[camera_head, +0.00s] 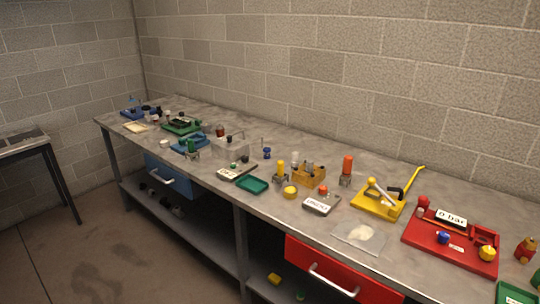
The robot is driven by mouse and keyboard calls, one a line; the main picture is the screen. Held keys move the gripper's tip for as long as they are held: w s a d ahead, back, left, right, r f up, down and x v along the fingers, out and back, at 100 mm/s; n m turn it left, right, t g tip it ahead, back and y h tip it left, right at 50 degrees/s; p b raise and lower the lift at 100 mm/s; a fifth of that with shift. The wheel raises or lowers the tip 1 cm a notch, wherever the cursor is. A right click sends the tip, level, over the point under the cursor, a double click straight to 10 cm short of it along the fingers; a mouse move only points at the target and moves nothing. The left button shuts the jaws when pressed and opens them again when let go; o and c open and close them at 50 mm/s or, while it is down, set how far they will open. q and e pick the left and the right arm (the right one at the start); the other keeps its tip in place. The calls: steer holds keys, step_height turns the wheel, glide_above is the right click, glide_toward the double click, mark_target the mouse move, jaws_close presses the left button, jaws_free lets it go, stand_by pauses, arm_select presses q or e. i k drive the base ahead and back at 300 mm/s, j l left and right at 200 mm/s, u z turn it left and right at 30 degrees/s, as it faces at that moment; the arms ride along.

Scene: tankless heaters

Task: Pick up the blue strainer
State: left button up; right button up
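Several blue items stand on the long grey workbench (290,215), and I cannot tell for sure which one is the strainer. A small dark blue piece (267,153) stands alone near the middle of the bench. Another small blue piece (443,237) sits on the red tray (470,258) at the right. A blue tray (190,143) and a blue fixture (131,113) are farther off at the left. Neither of my grippers is in view.
A yellow fixture with a lever (378,205), an orange-topped cylinder (347,168), a wooden block holder (309,176) and a teal tray (251,186) crowd the bench. A block wall runs behind it. Red (325,275) and blue (168,177) drawers hang below. The floor at left is mostly clear.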

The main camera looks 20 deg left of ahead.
mark_target(267, 150)
steer(key=j+z, duration=0.15)
steer(key=j, duration=0.3)
steer(key=j+z, duration=0.2)
steer(key=j, duration=0.2)
steer(key=k+j+z, duration=0.15)
steer(key=j, duration=0.25)
steer(key=j+z, duration=0.15)
steer(key=j, duration=0.3)
steer(key=k+j+z, duration=0.15)
steer(key=j, duration=0.25)
steer(key=k+j+z, duration=0.2)
steer(key=j, duration=0.2)
steer(key=i, duration=0.1)
